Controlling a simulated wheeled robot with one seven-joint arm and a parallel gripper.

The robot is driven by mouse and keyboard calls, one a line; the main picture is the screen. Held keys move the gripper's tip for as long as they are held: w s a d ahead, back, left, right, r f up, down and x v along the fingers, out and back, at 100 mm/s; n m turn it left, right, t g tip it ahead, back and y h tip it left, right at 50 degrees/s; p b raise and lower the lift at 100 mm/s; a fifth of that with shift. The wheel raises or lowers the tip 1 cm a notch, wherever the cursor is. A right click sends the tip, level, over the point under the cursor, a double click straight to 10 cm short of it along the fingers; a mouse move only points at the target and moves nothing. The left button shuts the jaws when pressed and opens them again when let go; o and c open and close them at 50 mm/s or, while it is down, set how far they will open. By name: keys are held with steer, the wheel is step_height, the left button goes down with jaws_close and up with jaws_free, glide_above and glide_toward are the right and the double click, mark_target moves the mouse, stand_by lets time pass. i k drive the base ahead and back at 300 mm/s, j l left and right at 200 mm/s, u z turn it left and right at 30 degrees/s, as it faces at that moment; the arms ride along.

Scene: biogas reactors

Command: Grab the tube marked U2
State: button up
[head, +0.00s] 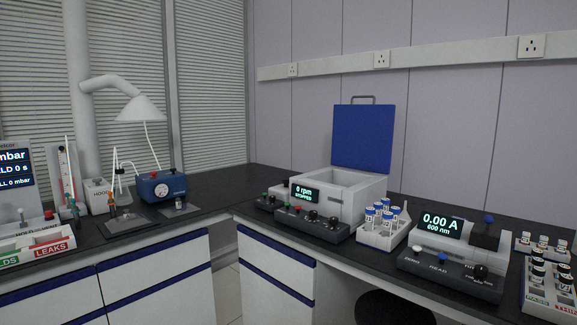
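Several small tubes with blue caps (378,214) stand upright in a white rack (376,240) on the black bench, right of the centre. Their labels are too small to read, so I cannot tell which one is marked U2. More small tubes or vials with dark and white tops (538,270) stand in a rack at the far right. My gripper is not in view.
Left of the blue-capped tubes is a white box with a raised blue lid (363,138) and a "0 rpm" display. Right of them is a "0.00 A" reader (442,235). A dark round stool (393,308) sits below the bench.

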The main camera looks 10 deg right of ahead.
mark_target(388, 215)
steer(key=i+j, duration=0.25)
steer(key=i, duration=0.3)
steer(key=i+j+z, duration=0.1)
steer(key=i+j, duration=0.2)
steer(key=i, duration=0.2)
steer(key=i+j, duration=0.3)
steer(key=i, duration=0.25)
steer(key=i+j, duration=0.3)
steer(key=i, duration=0.2)
steer(key=i+j+z, duration=0.1)
steer(key=i+j, duration=0.2)
steer(key=i, duration=0.2)
